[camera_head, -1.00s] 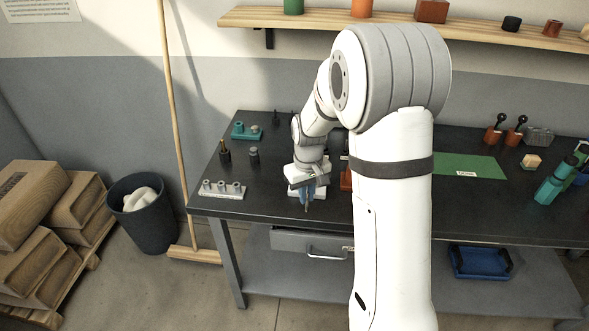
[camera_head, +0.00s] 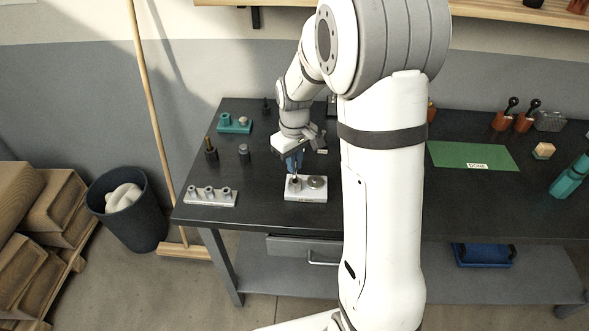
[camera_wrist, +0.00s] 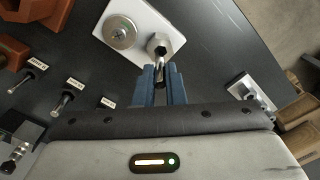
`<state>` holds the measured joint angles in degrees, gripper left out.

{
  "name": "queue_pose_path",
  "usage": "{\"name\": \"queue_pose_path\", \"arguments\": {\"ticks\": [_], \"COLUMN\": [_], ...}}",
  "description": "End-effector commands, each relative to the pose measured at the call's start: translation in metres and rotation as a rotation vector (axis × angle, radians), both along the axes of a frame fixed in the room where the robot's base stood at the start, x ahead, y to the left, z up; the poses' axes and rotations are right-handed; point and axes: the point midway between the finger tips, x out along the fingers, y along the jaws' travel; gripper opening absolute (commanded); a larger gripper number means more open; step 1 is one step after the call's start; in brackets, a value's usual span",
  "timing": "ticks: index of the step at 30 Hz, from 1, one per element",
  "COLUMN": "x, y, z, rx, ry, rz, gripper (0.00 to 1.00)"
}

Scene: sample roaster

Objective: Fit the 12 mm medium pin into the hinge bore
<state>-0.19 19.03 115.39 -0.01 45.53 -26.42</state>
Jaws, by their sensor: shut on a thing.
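My gripper (camera_head: 295,163) has blue fingers and points down over the hinge plate (camera_head: 312,197), a pale block on the table's front part. The fingers (camera_wrist: 159,75) are shut on a slim metal pin (camera_wrist: 160,80). The plate, also in the wrist view (camera_wrist: 103,20), bears a round metal disc (camera_wrist: 120,32) and a raised metal boss (camera_wrist: 165,40) with a dark bore. The pin's far end is at or just over the boss. I cannot tell whether it has entered the bore. Its size is not readable.
A pale block with several short sleeves (camera_head: 209,198) stands left of the plate. A teal fixture (camera_head: 235,124) and dark upright pieces (camera_head: 244,153) stand behind. Labelled pins (camera_wrist: 66,98) lie on the wrist view's left. A green mat (camera_head: 474,156) lies right.

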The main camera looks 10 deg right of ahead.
Motion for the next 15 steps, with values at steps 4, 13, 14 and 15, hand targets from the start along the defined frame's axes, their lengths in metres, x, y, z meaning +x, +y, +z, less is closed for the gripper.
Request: {"name": "queue_pose_path", "arguments": {"ticks": [4,13,14,15], "x": [-0.001,0.000,0.000,0.000], "y": [0.000,0.002,0.002,0.002], "z": [-0.023,-0.032,-0.032,-0.032], "rx": [0.000,0.000,0.000,0.000], "ry": [0.005,0.001,0.001,0.001], "rz": [0.001,0.003,0.003,0.004], "gripper": [0.00,0.00,0.00,0.00]}}
